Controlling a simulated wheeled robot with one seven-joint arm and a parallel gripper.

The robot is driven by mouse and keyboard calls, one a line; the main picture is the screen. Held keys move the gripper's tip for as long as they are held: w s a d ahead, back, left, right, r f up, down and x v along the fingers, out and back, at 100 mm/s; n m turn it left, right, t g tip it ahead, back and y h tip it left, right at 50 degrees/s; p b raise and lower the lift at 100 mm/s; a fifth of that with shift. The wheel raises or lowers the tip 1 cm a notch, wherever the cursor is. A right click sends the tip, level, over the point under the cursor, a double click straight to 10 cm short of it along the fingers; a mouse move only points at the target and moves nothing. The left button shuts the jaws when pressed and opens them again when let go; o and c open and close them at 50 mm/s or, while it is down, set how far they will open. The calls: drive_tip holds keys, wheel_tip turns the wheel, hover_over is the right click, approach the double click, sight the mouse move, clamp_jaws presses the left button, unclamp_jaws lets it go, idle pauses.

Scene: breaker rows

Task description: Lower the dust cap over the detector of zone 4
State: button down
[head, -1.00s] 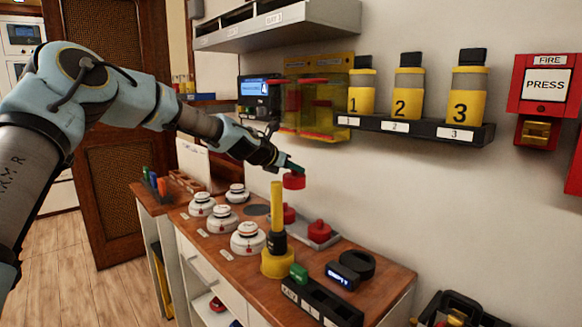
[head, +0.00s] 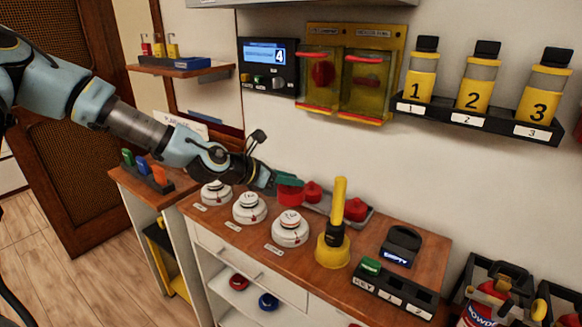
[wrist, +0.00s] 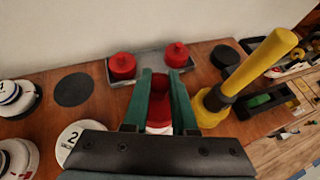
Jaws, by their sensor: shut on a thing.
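My gripper (head: 282,183) is shut on a red dust cap (head: 290,197), also between the green fingers in the wrist view (wrist: 160,108). The cap is above the counter, behind the nearest white detector (head: 290,230) in the head view. A white detector part (wrist: 158,129) shows just below the cap in the wrist view; the gap between them is unclear. Two more detectors (head: 249,208) (head: 215,193) stand to the left. Their zone labels are too small to read in the head view; one disc reads 2 in the wrist view (wrist: 70,138). The panel screen (head: 270,55) shows 4.
A grey tray (wrist: 148,66) with two red caps (head: 312,190) (head: 355,208) lies behind. A yellow upright tool (head: 334,235) stands right of the nearest detector. A black holder (head: 392,292) is at the counter's front right. A wall shelf (head: 480,118) holds yellow bottles.

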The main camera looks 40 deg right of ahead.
drive_tip(key=shift+s+a+r, duration=0.1)
drive_tip(key=shift+a+r, duration=0.05)
drive_tip(key=shift+a, duration=0.1)
drive_tip(key=shift+r+p, duration=0.15)
drive_tip(key=shift+p, duration=0.2)
drive_tip(key=b, duration=0.4)
hover_over(290, 216)
drive_tip(key=shift+f, duration=3.1)
drive_tip(key=shift+p, duration=0.7)
drive_tip(key=shift+f+b, duration=0.85)
drive_tip(key=shift+f, duration=0.6)
drive_tip(key=c, duration=0.6)
unclamp_jaws()
drive_tip(key=shift+c, duration=0.2)
